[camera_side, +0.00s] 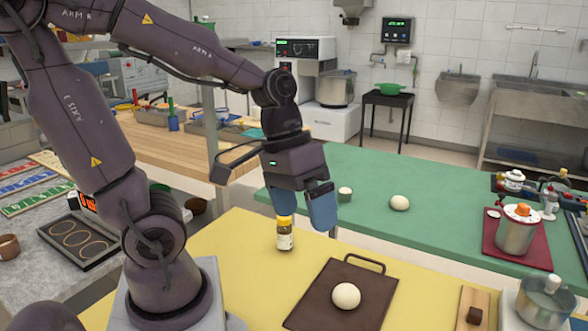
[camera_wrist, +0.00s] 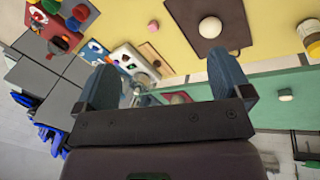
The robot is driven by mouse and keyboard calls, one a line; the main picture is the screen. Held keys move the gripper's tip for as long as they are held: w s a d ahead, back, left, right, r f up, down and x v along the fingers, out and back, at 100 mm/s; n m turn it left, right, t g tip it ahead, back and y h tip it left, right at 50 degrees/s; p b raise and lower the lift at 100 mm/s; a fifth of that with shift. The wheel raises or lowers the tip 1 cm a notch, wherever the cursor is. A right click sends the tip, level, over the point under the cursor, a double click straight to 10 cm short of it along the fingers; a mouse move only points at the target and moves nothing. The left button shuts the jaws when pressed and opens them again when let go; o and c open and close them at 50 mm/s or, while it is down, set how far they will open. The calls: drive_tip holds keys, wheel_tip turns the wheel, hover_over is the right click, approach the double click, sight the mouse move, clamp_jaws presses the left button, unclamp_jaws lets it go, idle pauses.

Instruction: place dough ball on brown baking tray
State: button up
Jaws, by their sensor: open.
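A pale dough ball (camera_side: 346,296) rests on the brown baking tray (camera_side: 318,305), which lies on the yellow table and has a loop handle at its far side. Another dough ball (camera_side: 400,202) sits on the green table behind. My gripper (camera_side: 303,206) is open and empty, its blue fingers pointing down behind and left of the tray. The left finger appears just above a yellow-capped jar (camera_side: 284,236); I cannot tell whether they touch. In the wrist view, the tray (camera_wrist: 187,14) with its dough ball (camera_wrist: 210,27) shows beyond my open fingers (camera_wrist: 165,65).
A small white-topped cup (camera_side: 344,194) stands left of the rear dough ball. A steel pot (camera_side: 516,232) stands on a red mat at right. A wooden board (camera_side: 488,308) with a brown block and a glass pot (camera_side: 545,303) are right of the tray.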

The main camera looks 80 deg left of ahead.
wheel_tip(320, 180, up, 6)
drive_tip(key=s+m+t+y, duration=0.1)
drive_tip(key=m+t+y, duration=0.1)
drive_tip(key=m+t, duration=0.1)
drive_tip(key=shift+a+m+t+y, duration=0.2)
drive_tip(key=shift+m+t+y, duration=0.1)
drive_tip(key=shift+m+y, duration=0.1)
